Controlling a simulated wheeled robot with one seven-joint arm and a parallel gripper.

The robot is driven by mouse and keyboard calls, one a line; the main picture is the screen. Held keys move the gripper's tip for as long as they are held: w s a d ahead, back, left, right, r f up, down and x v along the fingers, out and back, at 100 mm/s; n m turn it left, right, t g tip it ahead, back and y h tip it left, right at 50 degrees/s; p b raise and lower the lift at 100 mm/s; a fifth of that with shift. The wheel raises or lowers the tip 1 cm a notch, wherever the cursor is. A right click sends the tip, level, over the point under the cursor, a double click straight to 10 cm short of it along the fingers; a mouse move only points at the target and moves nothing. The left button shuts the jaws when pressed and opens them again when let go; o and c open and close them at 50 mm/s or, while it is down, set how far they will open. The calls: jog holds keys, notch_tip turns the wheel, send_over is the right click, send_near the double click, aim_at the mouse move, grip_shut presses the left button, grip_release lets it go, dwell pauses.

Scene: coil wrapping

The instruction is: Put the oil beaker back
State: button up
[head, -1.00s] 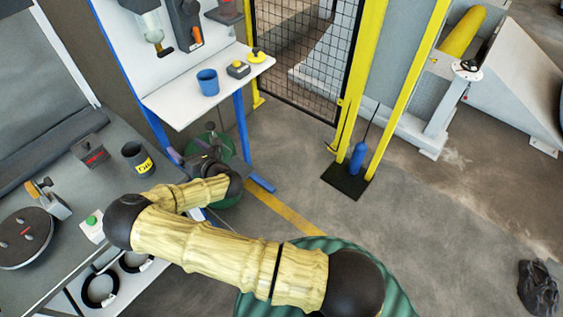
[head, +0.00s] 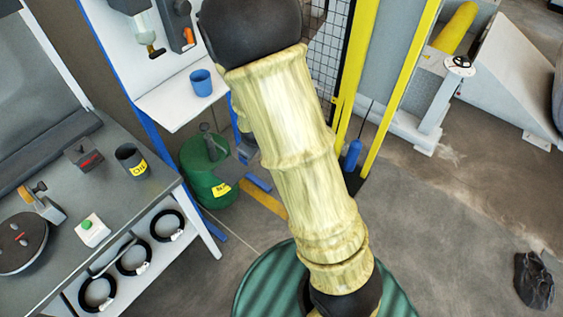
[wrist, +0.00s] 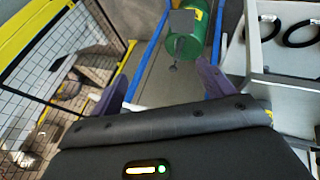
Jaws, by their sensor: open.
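The oil beaker (head: 131,161) is a dark grey cup with a yellow "OIL" label. It stands upright on the grey workbench (head: 95,215) in the head view, near its right edge. My gripper (wrist: 165,90) shows in the wrist view with its two purple-grey fingers apart and nothing between them. It points toward the floor and the green canister (wrist: 188,40) beside the bench. In the head view my raised arm hides the gripper. The beaker is not in the wrist view.
The green canister (head: 208,170) stands on the floor beside the bench. A white shelf (head: 175,108) holds a blue cup (head: 201,82). Black coils (head: 133,257) lie on the bench's lower shelf. A mesh fence (wrist: 55,75) and yellow posts stand close by.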

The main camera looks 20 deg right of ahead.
jog(key=s+d+r+m+g+y, duration=0.1)
jog(key=s+r+m+g, duration=0.3)
jog(key=s, duration=1.1)
notch_tip(320, 180, up, 4)
jog(key=d+m, duration=0.1)
jog(key=m, duration=0.2)
jog(key=shift+s+m, duration=0.25)
jog(key=shift+m, duration=0.05)
jog(key=shift+w+a+r, duration=0.1)
jog(key=shift+w, duration=0.05)
